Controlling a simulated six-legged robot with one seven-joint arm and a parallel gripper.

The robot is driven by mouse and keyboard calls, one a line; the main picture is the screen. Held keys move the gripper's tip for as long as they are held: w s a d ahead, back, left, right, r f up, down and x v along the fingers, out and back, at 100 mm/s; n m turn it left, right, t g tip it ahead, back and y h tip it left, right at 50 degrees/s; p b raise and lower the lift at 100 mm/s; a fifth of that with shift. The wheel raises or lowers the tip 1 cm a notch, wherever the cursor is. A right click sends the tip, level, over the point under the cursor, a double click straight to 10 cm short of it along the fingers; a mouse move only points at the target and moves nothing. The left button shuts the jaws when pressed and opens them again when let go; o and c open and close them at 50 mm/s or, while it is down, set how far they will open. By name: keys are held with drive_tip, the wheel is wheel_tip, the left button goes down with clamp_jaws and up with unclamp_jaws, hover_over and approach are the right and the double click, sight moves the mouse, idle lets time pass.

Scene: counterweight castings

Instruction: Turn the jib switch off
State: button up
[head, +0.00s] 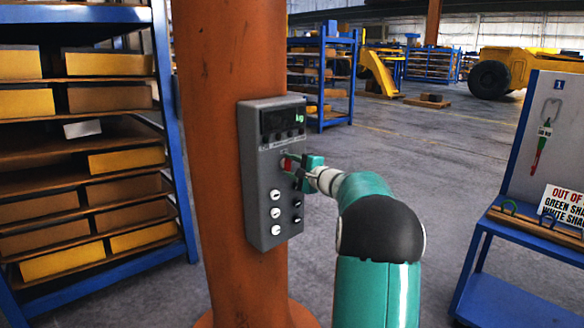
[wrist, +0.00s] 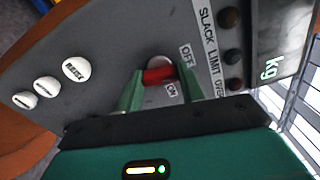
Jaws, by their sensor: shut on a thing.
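The jib switch is a red lever (wrist: 158,75) on a grey control box (head: 259,222), which is fixed to an orange column (head: 232,60). In the wrist view an OFF label (wrist: 187,57) and an ON label (wrist: 171,88) sit beside the lever. I cannot tell which label it points at. My gripper (head: 291,162) is at the box's front, shut on the red lever with a green finger on either side. In the head view the fingers partly hide the lever.
The box has a kg display (head: 283,121) above and white buttons (head: 276,212) below, one marked RAISE (wrist: 76,69). A blue rack of boxes (head: 160,60) stands left. A blue cart with a sign (head: 565,206) stands right. Floor between is clear.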

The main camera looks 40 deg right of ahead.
drive_tip(key=shift+n, duration=1.1)
drive_tip(key=o, duration=1)
drive_tip(key=shift+s, duration=0.1)
drive_tip(key=s, duration=1.3)
drive_tip(key=shift+s+d, duration=0.2)
drive_tip(key=shift+s, duration=0.1)
